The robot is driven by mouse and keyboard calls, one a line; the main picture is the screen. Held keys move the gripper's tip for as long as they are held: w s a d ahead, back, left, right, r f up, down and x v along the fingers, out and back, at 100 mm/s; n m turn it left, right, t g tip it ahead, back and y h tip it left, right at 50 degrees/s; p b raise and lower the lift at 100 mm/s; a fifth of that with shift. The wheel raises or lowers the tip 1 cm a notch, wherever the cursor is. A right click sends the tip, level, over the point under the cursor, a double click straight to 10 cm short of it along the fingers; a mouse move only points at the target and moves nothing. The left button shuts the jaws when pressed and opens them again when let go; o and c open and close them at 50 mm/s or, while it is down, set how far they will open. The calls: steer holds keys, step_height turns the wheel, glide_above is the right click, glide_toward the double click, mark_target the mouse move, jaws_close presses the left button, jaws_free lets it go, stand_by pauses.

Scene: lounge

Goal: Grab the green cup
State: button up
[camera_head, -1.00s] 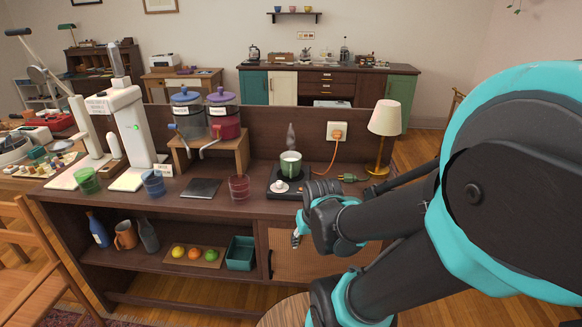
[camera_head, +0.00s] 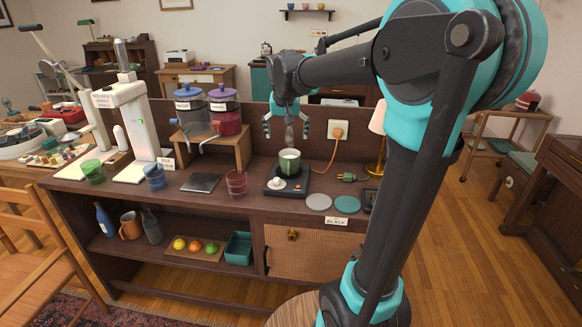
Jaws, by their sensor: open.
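A green cup (camera_head: 290,162) with a pale inside stands upright on a black square plate (camera_head: 273,190) on the counter, with steam above it. A green see-through tumbler (camera_head: 93,172) stands far left on the counter. My gripper (camera_head: 286,130) is open and empty, pointing down. It appears above the green cup, apart from it; its exact depth is hard to tell. A small white lidded piece (camera_head: 277,184) lies on the plate in front of the cup.
A red tumbler (camera_head: 236,182) stands left of the plate, and a blue tumbler (camera_head: 154,177) further left. Two round coasters (camera_head: 318,202) lie to the right. An orange cord (camera_head: 337,148) runs from the wall socket. A lamp (camera_head: 377,123) is partly hidden by my arm.

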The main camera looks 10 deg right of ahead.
mark_target(290, 161)
steer(key=x, duration=0.9)
steer(key=shift+r, duration=0.1)
steer(key=shift+s+d+x, duration=0.1)
steer(key=shift+s+x, duration=0.05)
steer(key=shift+x, duration=1.3)
steer(key=shift+s+d+x, duration=0.1)
steer(key=shift+s+x, duration=0.05)
steer(key=shift+x, duration=1.3)
steer(key=shift+c, duration=0.3)
steer(key=c, duration=1.7)
steer(key=shift+r, duration=0.15)
steer(key=shift+c, duration=0.2)
